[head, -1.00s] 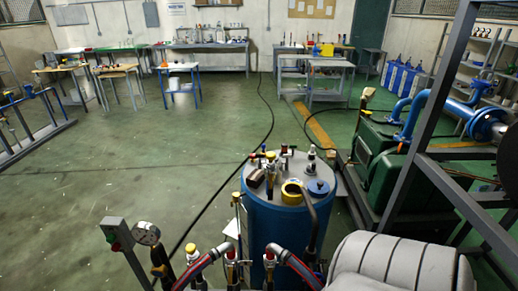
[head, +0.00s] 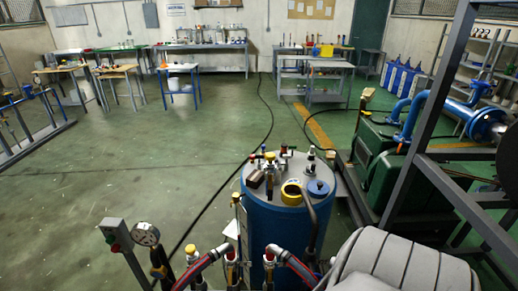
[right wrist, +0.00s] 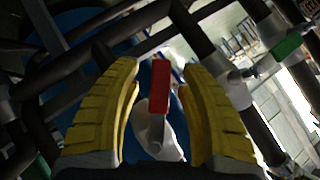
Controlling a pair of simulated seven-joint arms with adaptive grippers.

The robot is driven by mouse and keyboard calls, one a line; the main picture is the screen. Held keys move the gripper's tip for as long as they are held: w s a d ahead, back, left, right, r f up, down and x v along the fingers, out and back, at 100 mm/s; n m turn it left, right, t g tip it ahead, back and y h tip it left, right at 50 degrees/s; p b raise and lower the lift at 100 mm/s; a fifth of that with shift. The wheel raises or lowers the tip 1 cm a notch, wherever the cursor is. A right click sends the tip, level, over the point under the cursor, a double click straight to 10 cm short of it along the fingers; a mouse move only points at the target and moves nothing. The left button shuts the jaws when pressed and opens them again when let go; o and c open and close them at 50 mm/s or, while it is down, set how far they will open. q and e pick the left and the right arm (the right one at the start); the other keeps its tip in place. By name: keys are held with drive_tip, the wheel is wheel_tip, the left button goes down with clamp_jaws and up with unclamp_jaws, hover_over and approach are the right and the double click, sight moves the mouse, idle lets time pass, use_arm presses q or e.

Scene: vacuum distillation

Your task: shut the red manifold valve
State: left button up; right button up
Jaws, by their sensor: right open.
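In the right wrist view, a red valve handle (right wrist: 160,88) on a pale metal stem stands between the two yellow fingers of my right gripper (right wrist: 160,90). The fingers are open, with a gap on each side of the handle. In the head view I cannot make out my right gripper. Several valves stand at the bottom there, including a yellow-capped one on the left (head: 191,250) and a red-based one by the blue drum (head: 269,256). I cannot tell which of them carries the red handle. My left gripper is in neither current view.
A blue drum (head: 268,226) with fittings on its grey lid stands behind the valves. Red hoses (head: 205,263) run between the valves. A gauge (head: 146,233) stands at the left. Dark pipes (right wrist: 185,25) surround the handle closely. A grey frame (head: 440,95) rises at the right.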

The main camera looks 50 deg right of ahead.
drive_tip(key=shift+o, duration=0.2)
clamp_jaws()
idle(0.3)
